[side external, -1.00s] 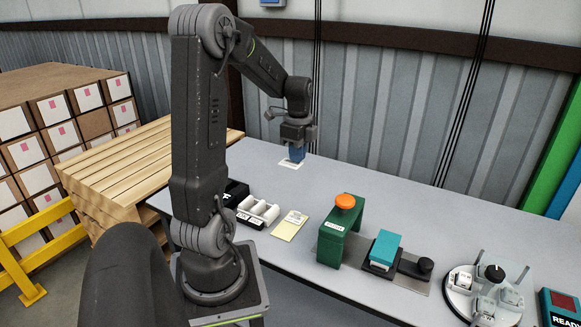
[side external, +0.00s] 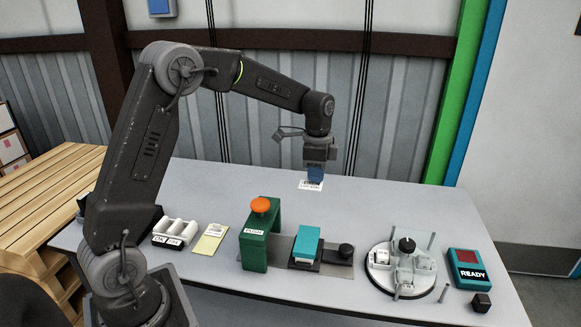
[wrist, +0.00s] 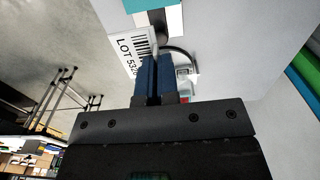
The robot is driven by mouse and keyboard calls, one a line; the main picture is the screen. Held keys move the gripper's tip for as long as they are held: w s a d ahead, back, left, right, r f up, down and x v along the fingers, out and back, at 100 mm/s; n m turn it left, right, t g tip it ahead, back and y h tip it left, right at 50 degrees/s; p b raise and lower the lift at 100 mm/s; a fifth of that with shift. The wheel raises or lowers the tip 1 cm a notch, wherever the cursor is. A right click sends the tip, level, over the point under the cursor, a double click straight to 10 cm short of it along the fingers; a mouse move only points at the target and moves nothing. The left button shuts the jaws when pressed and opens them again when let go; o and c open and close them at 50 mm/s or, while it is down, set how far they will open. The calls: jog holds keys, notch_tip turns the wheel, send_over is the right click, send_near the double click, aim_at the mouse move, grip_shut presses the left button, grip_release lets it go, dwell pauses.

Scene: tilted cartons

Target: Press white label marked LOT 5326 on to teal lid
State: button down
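The white label (side external: 311,185), printed LOT 5326 with a barcode, is at my gripper's blue fingertips. My gripper (side external: 315,180) is shut on it and holds it above the grey table, behind the carton. In the wrist view the label (wrist: 132,48) sticks out ahead and left of the fingertips (wrist: 157,62); part is hidden by the fingers. The teal lid (side external: 307,241) tops a small tilted carton in a black holder, nearer the camera than my gripper and clear of the label. Part of the teal lid shows at the wrist view's top edge (wrist: 140,4).
A green PUSH stand with an orange knob (side external: 260,205) stands left of the carton. White rollers (side external: 176,231) and a yellow pad (side external: 209,240) lie left.

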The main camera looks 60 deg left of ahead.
aim_at(312, 235)
notch_tip(312, 235, down, 18)
jog(key=shift+a+r, duration=0.15)
jog(key=shift+r, duration=0.05)
dwell(0.6)
jog(key=shift+s+f, duration=0.1)
jog(key=shift+f, duration=0.15)
dwell(1.2)
jog(key=c, duration=1.3)
grip_release()
jog(key=shift+r, duration=0.1)
notch_tip(312, 235, up, 20)
jog(key=shift+f, duration=0.2)
jog(key=shift+r, duration=0.1)
